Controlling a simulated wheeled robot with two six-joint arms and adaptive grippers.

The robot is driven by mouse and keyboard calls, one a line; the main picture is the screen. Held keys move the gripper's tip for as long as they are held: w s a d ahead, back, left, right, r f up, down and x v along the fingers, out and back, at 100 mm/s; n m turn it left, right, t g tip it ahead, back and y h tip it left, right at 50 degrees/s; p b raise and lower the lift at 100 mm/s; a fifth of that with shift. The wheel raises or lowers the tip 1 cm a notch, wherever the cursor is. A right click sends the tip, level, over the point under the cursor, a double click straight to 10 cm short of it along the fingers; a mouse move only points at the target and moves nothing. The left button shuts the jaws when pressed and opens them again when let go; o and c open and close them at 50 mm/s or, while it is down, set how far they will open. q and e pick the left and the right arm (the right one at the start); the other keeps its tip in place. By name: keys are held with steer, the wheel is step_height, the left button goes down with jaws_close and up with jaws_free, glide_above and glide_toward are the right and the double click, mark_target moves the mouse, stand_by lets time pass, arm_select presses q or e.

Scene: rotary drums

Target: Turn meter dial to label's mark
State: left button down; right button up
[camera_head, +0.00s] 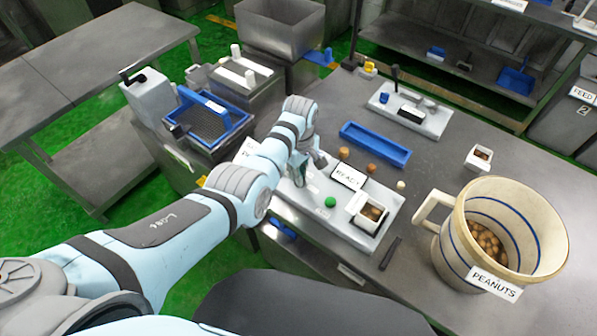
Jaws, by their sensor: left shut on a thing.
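The meter is a pale flat panel (340,215) on the grey table. My left gripper (300,178) is over the panel's left end, fingers pointing down, shut on the meter dial. The dial is mostly hidden by the fingers, so its pointer and mark cannot be read. A label at the panel's left (246,148) is partly covered by my arm. My right gripper is not in view.
A large striped mug labelled PEANUTS (450,240) stands at the right. A blue tray (375,145) and a second panel with a black lever (410,112) lie behind the meter. Several small knobs stand near the sign. A dark bar (390,253) lies in front.

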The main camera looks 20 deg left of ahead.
arm_select(q)
steer(key=m, duration=1.2)
steer(key=shift+m, duration=0.3)
steer(key=m, duration=0.4)
steer(key=shift+m, duration=0.3)
steer(key=m, duration=0.4)
steer(key=shift+m, duration=0.3)
steer(key=m, duration=0.3)
steer(key=shift+m, duration=0.3)
steer(key=m, duration=0.4)
steer(key=shift+w+r+m, duration=0.1)
steer(key=shift+m, duration=2.1)
